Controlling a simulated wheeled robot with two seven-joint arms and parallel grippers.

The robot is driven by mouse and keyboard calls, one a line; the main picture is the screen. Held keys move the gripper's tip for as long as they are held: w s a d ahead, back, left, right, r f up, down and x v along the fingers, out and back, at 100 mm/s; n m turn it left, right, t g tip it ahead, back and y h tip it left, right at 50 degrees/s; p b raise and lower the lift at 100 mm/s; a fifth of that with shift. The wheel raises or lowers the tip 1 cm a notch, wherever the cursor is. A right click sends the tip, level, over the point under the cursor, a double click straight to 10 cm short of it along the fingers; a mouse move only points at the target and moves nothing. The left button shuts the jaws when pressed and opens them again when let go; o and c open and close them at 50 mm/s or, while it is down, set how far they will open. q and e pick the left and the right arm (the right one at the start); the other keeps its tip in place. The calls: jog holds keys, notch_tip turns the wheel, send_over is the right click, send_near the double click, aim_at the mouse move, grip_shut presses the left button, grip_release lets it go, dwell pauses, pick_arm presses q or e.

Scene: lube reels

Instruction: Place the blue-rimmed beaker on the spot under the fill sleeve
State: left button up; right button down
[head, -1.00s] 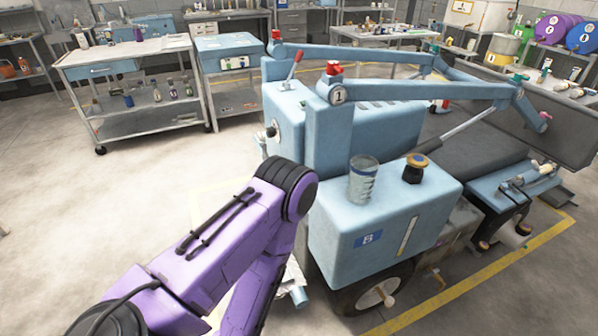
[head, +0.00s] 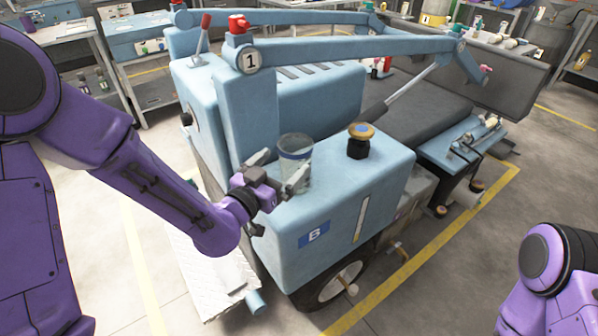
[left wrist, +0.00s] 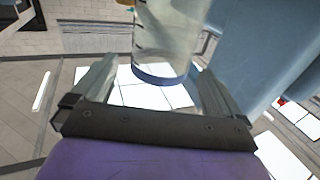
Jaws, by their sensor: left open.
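The clear blue-rimmed beaker (head: 295,152) stands upright on top of the light-blue box marked B. My left gripper (head: 281,168) is open, with one finger on either side of the beaker's near side. In the left wrist view the beaker (left wrist: 168,35) shows between the finger tips, its blue band (left wrist: 162,80) toward the palm side of the picture. A gap shows between the beaker and the palm, and I cannot tell whether either finger touches it. I cannot make out the fill sleeve or the spot under it. My right gripper is out of view.
A black knob with an orange-gold top (head: 361,138) stands on the same box, right of the beaker. Behind rise the blue machine body and a long arm with a label 1 (head: 251,61). Yellow lines mark the floor; benches stand behind.

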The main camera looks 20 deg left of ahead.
aim_at(304, 141)
pick_arm(q)
jog(key=shift+w+d+r+p, duration=0.15)
jog(key=shift+w+r+p, duration=0.25)
jog(key=shift+w, duration=0.25)
jog(key=p+x, duration=0.1)
jog(key=x, duration=0.4)
jog(key=shift+w, duration=0.15)
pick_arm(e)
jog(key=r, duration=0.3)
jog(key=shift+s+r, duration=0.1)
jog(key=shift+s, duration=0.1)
pick_arm(q)
jog(key=c, duration=1.3)
